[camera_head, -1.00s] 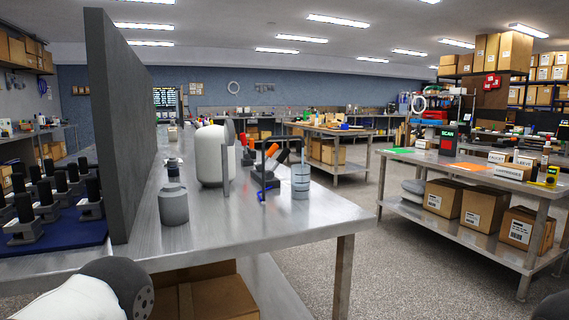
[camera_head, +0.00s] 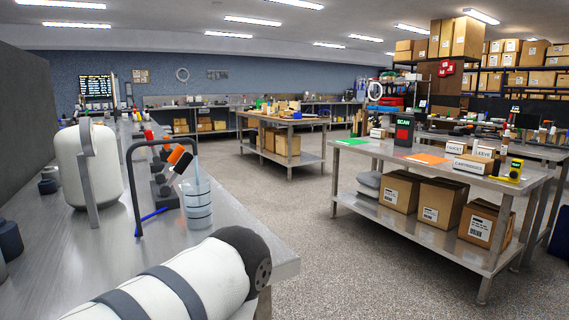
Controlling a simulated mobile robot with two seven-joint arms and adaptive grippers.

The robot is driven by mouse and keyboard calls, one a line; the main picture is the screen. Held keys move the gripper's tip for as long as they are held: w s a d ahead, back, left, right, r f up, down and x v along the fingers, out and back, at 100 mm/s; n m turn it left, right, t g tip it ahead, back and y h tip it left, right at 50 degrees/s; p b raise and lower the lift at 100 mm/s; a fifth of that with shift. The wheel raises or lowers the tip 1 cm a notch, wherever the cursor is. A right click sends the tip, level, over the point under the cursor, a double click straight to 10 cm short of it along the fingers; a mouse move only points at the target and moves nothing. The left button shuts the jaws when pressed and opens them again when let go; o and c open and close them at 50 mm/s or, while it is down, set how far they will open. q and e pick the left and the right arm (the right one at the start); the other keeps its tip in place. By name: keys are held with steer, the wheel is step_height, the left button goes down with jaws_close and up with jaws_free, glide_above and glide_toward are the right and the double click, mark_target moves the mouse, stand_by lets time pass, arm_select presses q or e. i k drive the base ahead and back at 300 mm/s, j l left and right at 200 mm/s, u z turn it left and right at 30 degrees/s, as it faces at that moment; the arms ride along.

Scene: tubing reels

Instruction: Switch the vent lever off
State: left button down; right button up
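I cannot single out a vent lever labelled as such. On the near metal bench (camera_head: 70,265), an orange-tipped black handle (camera_head: 176,155) leans out beside a clear banded cup (camera_head: 198,212). A small red-topped item (camera_head: 148,135) stands behind it. Whether either is the vent lever I cannot tell. A white rounded tank (camera_head: 95,165) with a grey upright bar stands left of them, and a dark bent tube (camera_head: 132,185) rises between. My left arm reaches in at the bottom, white with dark bands; its gripper is out of view. My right gripper is not in view.
A grey panel (camera_head: 28,120) borders the bench on the left. Open floor lies between the benches.

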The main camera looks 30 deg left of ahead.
mark_target(165, 190)
steer(key=i+l, duration=0.15)
steer(key=i, duration=0.25)
steer(key=i+l+z, duration=0.1)
steer(key=i, duration=0.3)
steer(key=i+l, duration=0.25)
steer(key=i, duration=0.2)
steer(key=i+u, duration=0.2)
steer(key=u, duration=0.2)
steer(key=i+u, duration=0.2)
steer(key=u, duration=0.2)
steer(key=i+u, duration=0.2)
steer(key=u, duration=0.2)
steer(key=i+l+u, duration=0.15)
steer(key=u, duration=0.2)
